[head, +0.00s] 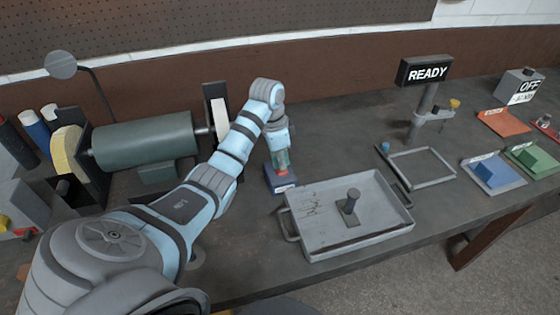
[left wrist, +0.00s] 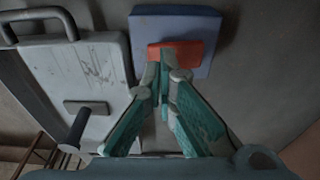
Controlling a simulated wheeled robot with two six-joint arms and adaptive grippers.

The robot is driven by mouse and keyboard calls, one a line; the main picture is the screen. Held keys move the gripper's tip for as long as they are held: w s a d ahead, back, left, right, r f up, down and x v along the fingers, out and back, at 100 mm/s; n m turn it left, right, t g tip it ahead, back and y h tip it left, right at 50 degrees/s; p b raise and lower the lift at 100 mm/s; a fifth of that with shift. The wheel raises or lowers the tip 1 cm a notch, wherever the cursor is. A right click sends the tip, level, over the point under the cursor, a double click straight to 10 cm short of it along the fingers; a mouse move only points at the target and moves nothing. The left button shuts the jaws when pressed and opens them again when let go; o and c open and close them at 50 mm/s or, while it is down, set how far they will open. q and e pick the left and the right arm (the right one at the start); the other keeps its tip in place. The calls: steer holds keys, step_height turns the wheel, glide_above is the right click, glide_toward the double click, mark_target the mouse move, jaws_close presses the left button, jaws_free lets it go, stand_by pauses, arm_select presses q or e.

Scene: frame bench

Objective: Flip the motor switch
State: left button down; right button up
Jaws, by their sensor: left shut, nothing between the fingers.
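The motor switch (head: 282,184) is a small blue box on the bench, right of the bench grinder motor (head: 145,141). In the left wrist view the switch box (left wrist: 206,25) is blue-grey with a red rocker (left wrist: 190,52) on its face. My left gripper (head: 283,170) points down at the switch, with its fingers shut and empty. In the left wrist view its fingertips (left wrist: 165,56) are at the red rocker and cover part of it. I cannot tell whether they touch it or which way the rocker is set. My right gripper is not in view.
A grey metal tray (head: 375,240) with an upright handle stands close right of the switch. A READY sign (head: 426,70) on a post, an empty frame (head: 446,179), a blue block tray (head: 512,185) and an OFF box (head: 521,87) are farther right. The bench behind the switch is clear.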

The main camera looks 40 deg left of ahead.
arm_select(q)
steer(key=shift+f+b, duration=0.3)
steer(key=shift+f, duration=0.45)
step_height(320, 180, up, 5)
steer(key=p, duration=0.5)
steer(key=shift+r+p, duration=0.35)
steer(key=shift+p, duration=0.1)
steer(key=shift+r, duration=0.7)
